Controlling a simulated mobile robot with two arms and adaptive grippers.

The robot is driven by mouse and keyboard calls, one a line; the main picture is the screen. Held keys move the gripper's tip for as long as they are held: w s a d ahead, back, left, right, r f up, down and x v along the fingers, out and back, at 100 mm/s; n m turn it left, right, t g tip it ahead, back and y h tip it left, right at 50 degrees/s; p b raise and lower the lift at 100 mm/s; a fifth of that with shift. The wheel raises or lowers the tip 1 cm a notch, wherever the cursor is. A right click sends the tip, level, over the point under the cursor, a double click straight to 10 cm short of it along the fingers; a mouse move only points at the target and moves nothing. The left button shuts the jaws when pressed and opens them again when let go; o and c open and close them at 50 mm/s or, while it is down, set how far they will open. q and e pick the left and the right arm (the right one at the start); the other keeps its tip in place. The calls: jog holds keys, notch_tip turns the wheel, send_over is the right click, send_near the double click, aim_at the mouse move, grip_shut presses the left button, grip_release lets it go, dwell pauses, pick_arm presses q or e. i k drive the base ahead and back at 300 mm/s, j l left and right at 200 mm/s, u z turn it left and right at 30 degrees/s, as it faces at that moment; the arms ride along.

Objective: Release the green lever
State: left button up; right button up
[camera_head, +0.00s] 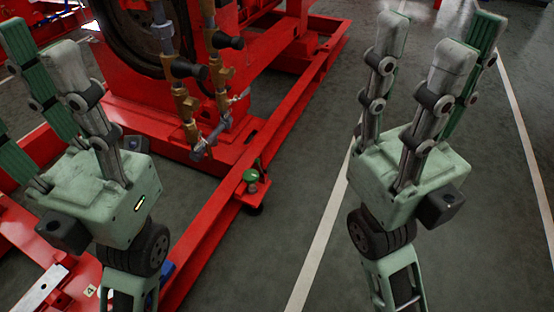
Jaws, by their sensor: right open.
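A small green part (250,176), which looks like the green lever, sits on a fitting at the edge of the red base frame, between my two grippers. It is too small to tell its exact position. My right gripper (437,38) is open and empty, with its fingers pointing up, well to the right of the green part. My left gripper (38,48) is at the left, its fingers straight, spread and empty, in front of the red machine. One of its fingers is partly cut off by the picture's left edge. Neither gripper touches the green part.
The red base frame (225,215) runs diagonally across the left half. Brass pipes and valves (185,100) with black knobs hang in front of a large dark wheel (135,35). The grey floor (270,255) with white lines is clear at the middle and right.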

aim_at(257, 160)
jog(key=i+l+z, duration=0.1)
jog(key=z, duration=0.3)
jog(key=i+z, duration=0.3)
jog(key=z, duration=0.15)
